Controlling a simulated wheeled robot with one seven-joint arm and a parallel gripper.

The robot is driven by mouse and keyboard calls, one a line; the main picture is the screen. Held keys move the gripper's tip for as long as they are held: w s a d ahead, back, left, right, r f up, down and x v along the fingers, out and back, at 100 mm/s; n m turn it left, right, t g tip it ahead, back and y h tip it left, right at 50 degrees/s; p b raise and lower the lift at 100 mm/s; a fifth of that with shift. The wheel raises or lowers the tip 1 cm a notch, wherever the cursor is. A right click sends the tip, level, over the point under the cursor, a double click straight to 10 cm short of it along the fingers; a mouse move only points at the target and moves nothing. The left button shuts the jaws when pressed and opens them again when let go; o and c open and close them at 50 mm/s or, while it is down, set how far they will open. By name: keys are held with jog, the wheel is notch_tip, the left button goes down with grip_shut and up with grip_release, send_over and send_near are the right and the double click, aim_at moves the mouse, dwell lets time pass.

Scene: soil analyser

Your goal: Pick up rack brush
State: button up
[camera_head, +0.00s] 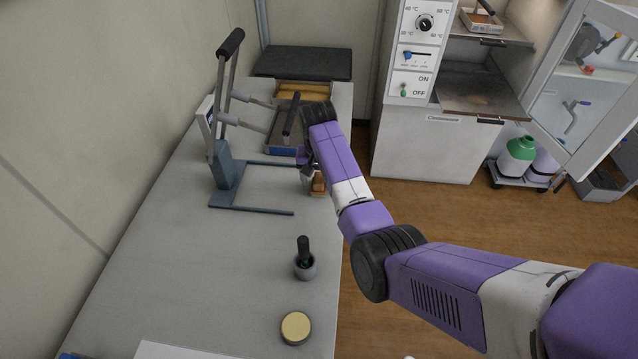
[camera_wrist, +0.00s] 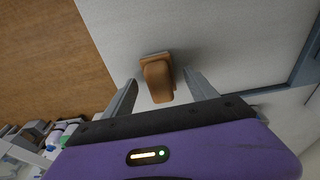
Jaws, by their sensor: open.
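The rack brush appears to be the small tan-brown piece (camera_head: 318,183) near the right edge of the grey table in the head view, partly hidden by my arm. In the wrist view the brown brush (camera_wrist: 158,80) stands between and slightly beyond the fingertips, on the grey surface. My gripper (camera_wrist: 160,92) is open, with one finger on each side of the brush and visible gaps. In the head view my gripper (camera_head: 308,165) is over the table edge, mostly hidden by the wrist.
A grey press frame (camera_head: 228,170) stands left of the brush. A blue-grey tray (camera_head: 285,151) lies behind. A mortar with pestle (camera_head: 304,266) and a round yellow-lidded tin (camera_head: 296,327) stand nearer.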

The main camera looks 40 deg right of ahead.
aim_at(319, 178)
grip_shut()
jog(key=shift+r, duration=0.1)
dwell(0.4)
notch_tip(319, 178, up, 20)
jog(key=p, duration=0.3)
dwell(0.4)
